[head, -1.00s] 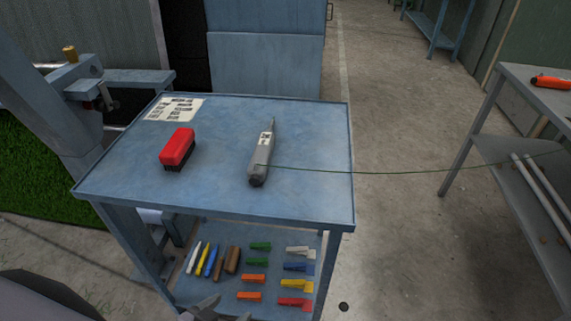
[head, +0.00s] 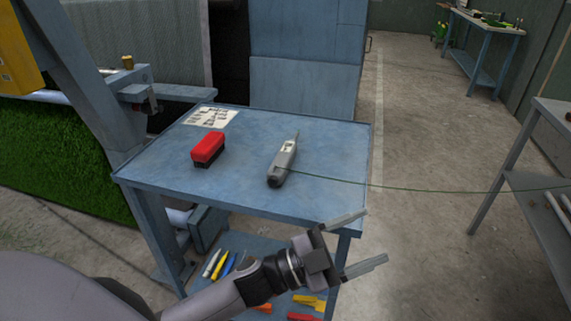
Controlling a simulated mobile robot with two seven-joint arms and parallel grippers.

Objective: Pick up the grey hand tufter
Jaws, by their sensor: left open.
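The grey hand tufter (head: 283,164) lies on the blue metal table (head: 240,147), right of its middle, with its thin tip pointing to the back. A thin green strand runs from it to the right, past the table's edge. My left gripper (head: 358,243) is open and empty at the table's front right corner, nearer to me than the tufter and apart from it. Its two fingers point right. My right gripper is not in view.
A red block-like tool with a dark underside (head: 208,149) lies left of the tufter. A printed sheet (head: 210,117) lies at the back left. Colored tools sit on the lower shelf, partly hidden by my arm. Another table (head: 553,112) stands at right.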

